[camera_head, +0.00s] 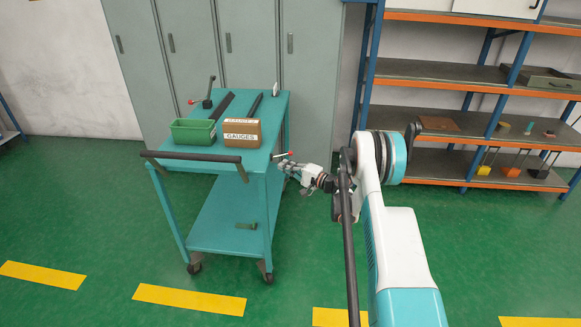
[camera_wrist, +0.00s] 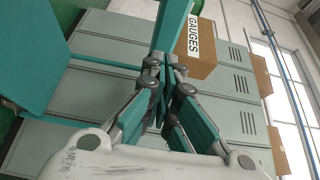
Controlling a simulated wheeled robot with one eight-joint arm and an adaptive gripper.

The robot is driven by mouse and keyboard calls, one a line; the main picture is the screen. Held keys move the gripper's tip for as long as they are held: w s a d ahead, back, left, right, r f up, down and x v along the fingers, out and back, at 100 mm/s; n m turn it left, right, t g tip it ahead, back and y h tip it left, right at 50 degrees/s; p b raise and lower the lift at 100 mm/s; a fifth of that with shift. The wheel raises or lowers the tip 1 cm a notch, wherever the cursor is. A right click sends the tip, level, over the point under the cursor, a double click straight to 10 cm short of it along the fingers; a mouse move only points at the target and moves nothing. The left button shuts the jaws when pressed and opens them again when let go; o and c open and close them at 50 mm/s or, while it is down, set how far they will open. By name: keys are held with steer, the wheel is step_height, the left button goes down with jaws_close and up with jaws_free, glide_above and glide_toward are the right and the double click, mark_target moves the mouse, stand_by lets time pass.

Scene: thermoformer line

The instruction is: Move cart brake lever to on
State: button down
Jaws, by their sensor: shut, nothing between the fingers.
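The teal cart (camera_head: 225,205) stands left of my arm. I cannot tell whether the gripper touches this lever, or which position the lever is in. Another dark lever (camera_head: 210,90) with a red tip stands on the cart top at the back left. No label marks either as the brake. My gripper is shut and empty; in the wrist view its fingers (camera_wrist: 160,68) meet in front of a teal cart part (camera_wrist: 172,25). No lever can be made out there.
A green bin (camera_head: 193,132) and a brown GAUGES box (camera_head: 241,128) sit on the cart, with a dark push handle (camera_head: 192,157) in front. Grey lockers (camera_head: 235,50) stand behind. A shelf rack (camera_head: 440,76) is at right. Green floor (camera_head: 100,215) is open at left.

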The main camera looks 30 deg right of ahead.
steer(key=v, duration=0.7)
stand_by(0.5)
